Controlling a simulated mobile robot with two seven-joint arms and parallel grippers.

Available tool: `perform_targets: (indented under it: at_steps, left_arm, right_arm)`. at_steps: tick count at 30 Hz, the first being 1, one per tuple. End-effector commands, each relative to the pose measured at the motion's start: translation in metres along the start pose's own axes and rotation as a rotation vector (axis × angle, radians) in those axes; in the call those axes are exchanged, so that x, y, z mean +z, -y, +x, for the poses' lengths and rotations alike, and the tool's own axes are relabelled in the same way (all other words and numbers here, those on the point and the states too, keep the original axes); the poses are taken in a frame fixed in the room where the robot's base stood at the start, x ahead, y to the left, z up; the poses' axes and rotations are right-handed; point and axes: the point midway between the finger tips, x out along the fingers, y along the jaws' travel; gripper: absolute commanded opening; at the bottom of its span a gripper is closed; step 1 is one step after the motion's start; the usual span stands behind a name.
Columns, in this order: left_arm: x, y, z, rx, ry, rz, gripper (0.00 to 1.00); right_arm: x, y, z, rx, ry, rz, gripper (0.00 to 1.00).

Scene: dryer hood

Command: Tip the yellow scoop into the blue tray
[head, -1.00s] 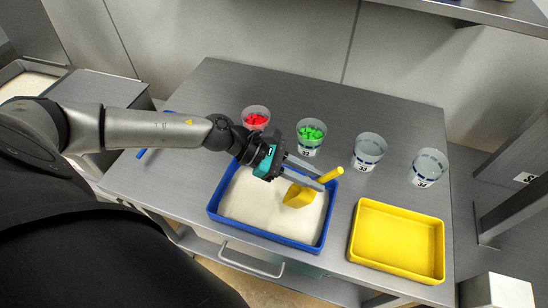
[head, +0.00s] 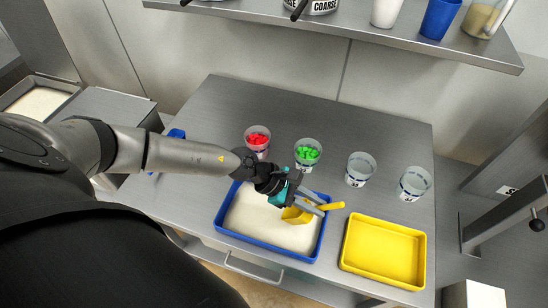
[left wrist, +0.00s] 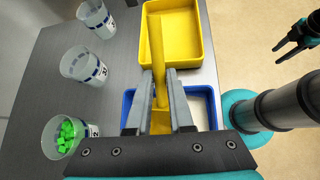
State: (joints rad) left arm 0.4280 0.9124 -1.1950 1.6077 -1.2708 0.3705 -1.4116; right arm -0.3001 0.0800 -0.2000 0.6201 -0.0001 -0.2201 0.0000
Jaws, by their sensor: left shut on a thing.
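The yellow scoop (head: 296,215) is held by its handle over the right part of the blue tray (head: 265,245), which holds a white, powdery material. The handle points right, past the tray's edge. My left gripper (head: 316,206) is shut on the handle. In the left wrist view the handle (left wrist: 156,45) runs forward between the fingers (left wrist: 160,74), and part of the blue tray (left wrist: 127,105) shows below. I cannot tell what the scoop's bowl holds. My right gripper (left wrist: 284,42) shows at the right of the left wrist view, fingers apart and empty.
A yellow tray (head: 384,279) stands right of the blue tray. Behind are a cup of red pieces (head: 257,140), a cup of green pieces (head: 307,153) and two clear cups (head: 360,170) (head: 414,184). A shelf (head: 400,42) with containers hangs above.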

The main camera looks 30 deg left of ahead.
Motion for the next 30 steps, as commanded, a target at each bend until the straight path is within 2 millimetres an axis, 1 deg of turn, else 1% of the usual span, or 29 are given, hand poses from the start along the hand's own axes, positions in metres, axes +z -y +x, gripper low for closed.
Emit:
perform_targets:
  at_steps: [1,9,12,23,30]
  left_arm:
    - [0.004,0.000,-0.001,0.000,-0.008,0.003,0.00]
    - [0.005,0.002,0.009,-0.001,-0.086,0.022,0.00]
    - [0.002,0.003,0.014,-0.002,-0.102,0.024,0.00]
    - [0.002,0.004,0.022,0.001,-0.157,0.037,0.00]
    - [0.002,0.007,0.030,-0.007,-0.198,0.045,0.00]
  right_arm:
    - [-0.001,0.000,-0.009,0.000,0.000,0.000,0.50]
    - [-0.003,-0.001,-0.034,0.000,0.000,0.000,0.50]
    - [-0.003,0.000,-0.029,0.000,0.000,0.000,0.50]
    - [-0.003,0.000,-0.028,0.000,0.000,0.000,0.50]
    - [-0.002,0.000,-0.022,0.000,0.000,0.000,0.50]
